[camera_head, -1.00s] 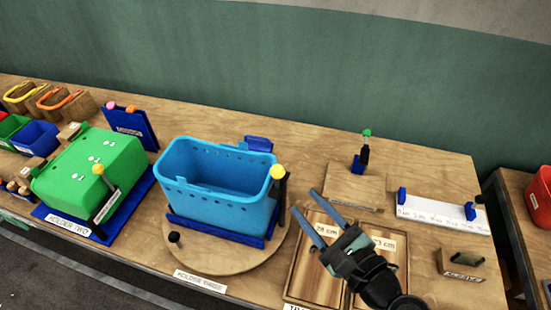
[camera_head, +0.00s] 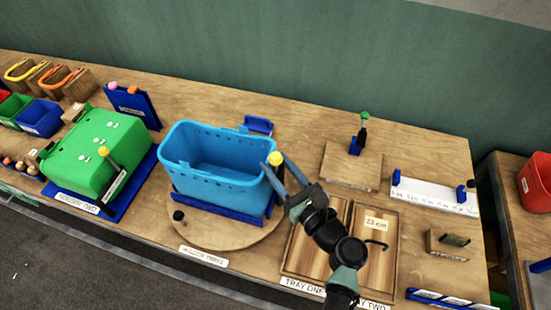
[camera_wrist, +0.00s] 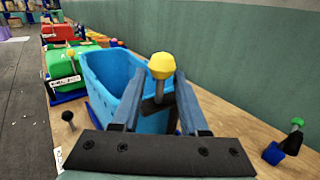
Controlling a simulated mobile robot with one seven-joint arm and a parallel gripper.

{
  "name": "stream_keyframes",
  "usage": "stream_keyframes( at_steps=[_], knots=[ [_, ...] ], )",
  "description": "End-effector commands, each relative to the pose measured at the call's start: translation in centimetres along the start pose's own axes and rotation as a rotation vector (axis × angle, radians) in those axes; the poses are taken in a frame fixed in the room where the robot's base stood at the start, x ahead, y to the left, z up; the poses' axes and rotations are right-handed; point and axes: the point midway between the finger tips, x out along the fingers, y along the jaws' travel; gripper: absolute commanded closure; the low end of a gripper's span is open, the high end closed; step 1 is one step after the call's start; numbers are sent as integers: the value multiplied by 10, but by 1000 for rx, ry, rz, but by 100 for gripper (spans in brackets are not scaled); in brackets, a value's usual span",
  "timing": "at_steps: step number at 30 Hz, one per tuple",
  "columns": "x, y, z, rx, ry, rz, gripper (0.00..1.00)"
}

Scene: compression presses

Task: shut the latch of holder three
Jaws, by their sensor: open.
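Holder three is a blue frame (camera_head: 217,207) on a round wooden disc (camera_head: 205,236), and a light blue basket (camera_head: 213,172) sits in it. Its latch is a dark upright lever with a yellow knob (camera_head: 275,158) at the basket's right end. The label for holder three (camera_head: 203,257) is on the table edge. My gripper (camera_head: 276,170) is open at the lever, one finger on each side of the knob in the picture. In the wrist view the yellow knob (camera_wrist: 161,65) and its dark stem stand between the two fingers (camera_wrist: 160,102). I cannot tell whether a finger touches the lever.
Left of it, holder two holds a green box (camera_head: 92,153) with its own lever. Wooden trays (camera_head: 376,250) lie right of the disc, under my arm. A green-knobbed lever (camera_head: 363,130) stands on a board behind them.

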Motion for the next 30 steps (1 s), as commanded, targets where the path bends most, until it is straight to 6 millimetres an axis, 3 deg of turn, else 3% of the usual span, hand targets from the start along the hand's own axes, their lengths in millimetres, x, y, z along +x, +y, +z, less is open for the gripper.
stream_keyframes(
  at_steps=[4,12,13,20,30],
  knots=[
    [10,0,0,0,1,0,57],
    [11,0,0,0,1,-1,57],
    [11,0,0,0,1,-1,58],
    [11,0,0,-1,1,0,100],
    [12,-1,3,-3,-5,-2,100]
  ],
)
